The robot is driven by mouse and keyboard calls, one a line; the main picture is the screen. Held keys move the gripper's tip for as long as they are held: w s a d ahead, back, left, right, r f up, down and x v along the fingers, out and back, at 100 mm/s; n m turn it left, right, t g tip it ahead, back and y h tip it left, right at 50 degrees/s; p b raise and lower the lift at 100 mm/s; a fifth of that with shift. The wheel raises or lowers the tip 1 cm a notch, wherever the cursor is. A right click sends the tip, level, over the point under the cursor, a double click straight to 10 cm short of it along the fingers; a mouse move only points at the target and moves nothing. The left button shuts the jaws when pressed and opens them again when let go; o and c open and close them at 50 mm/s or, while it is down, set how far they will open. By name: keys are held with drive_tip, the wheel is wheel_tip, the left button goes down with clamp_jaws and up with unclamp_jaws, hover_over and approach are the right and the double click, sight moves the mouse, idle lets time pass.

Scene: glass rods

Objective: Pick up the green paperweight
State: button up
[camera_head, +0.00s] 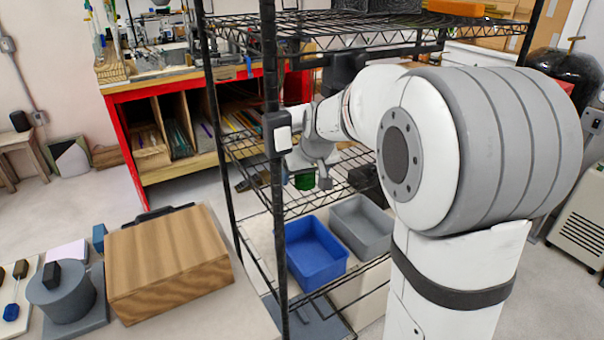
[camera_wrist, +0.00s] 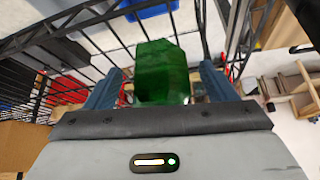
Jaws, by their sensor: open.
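The green paperweight (camera_wrist: 161,70) is a dark green, faceted, glassy block. In the wrist view it lies between the two fingers of my gripper (camera_wrist: 160,88), with a gap on each side. In the head view only a small green part of the paperweight (camera_head: 304,181) shows, at the middle shelf of the black wire rack, just below and beside my gripper (camera_head: 310,176). My gripper is open. My own arm and gripper hide much of the paperweight there, and I cannot tell whether a finger touches it.
The wire rack's black post (camera_head: 271,150) stands close to the left of my gripper. A wire shelf (camera_head: 375,25) lies above. A blue bin (camera_head: 313,258) and a grey bin (camera_head: 362,226) sit on the lower shelf. A wooden block (camera_head: 168,262) lies on the table at left.

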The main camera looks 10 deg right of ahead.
drive_tip(key=c, duration=1.2)
drive_tip(key=shift+c, duration=0.3)
drive_tip(key=shift+r, duration=0.15)
